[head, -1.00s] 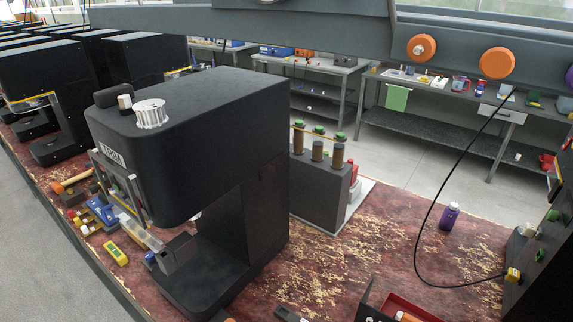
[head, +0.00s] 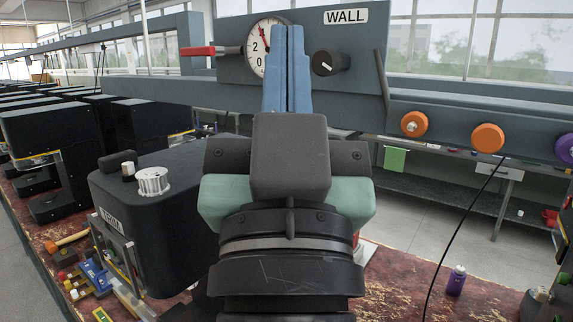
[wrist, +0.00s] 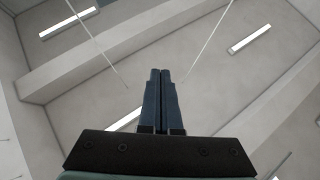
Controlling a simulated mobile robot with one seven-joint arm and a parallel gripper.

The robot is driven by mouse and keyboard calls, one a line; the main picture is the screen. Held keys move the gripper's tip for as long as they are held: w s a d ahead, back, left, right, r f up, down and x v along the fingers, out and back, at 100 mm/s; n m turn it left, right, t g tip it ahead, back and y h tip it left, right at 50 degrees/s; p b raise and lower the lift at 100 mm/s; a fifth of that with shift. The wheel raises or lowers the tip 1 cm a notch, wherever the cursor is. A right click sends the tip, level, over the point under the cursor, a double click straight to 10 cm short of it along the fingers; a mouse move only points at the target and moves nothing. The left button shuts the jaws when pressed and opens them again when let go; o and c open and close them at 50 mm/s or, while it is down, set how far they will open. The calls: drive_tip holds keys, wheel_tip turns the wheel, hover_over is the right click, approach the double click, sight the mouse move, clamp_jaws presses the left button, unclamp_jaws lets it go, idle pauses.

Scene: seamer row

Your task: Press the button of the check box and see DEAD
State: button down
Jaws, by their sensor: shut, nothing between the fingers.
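My gripper (head: 287,32) stands upright in the middle of the head view, its two blue fingers pressed together and empty. The fingers overlap a grey panel (head: 230,72) labelled WALL in the picture. In the wrist view the shut fingers (wrist: 161,74) point at the ceiling, with nothing near their tips. I cannot pick out the check box, its button or the word DEAD in any current view. My gripper and arm hide part of the bench and the panel's lower middle.
The panel carries a round gauge (head: 258,50), a red-handled lever (head: 198,51) and a black knob (head: 330,60). A grey beam (head: 450,117) with orange knobs runs right. A black TRIM machine (head: 165,225) stands left on the red bench. A purple bottle (head: 456,281) stands right.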

drive_tip(key=shift+n+t, duration=0.3)
drive_tip(key=shift+t, duration=0.3)
drive_tip(key=s+r, duration=0.3)
drive_tip(key=shift+s, duration=0.15)
drive_tip(key=shift+f, duration=0.1)
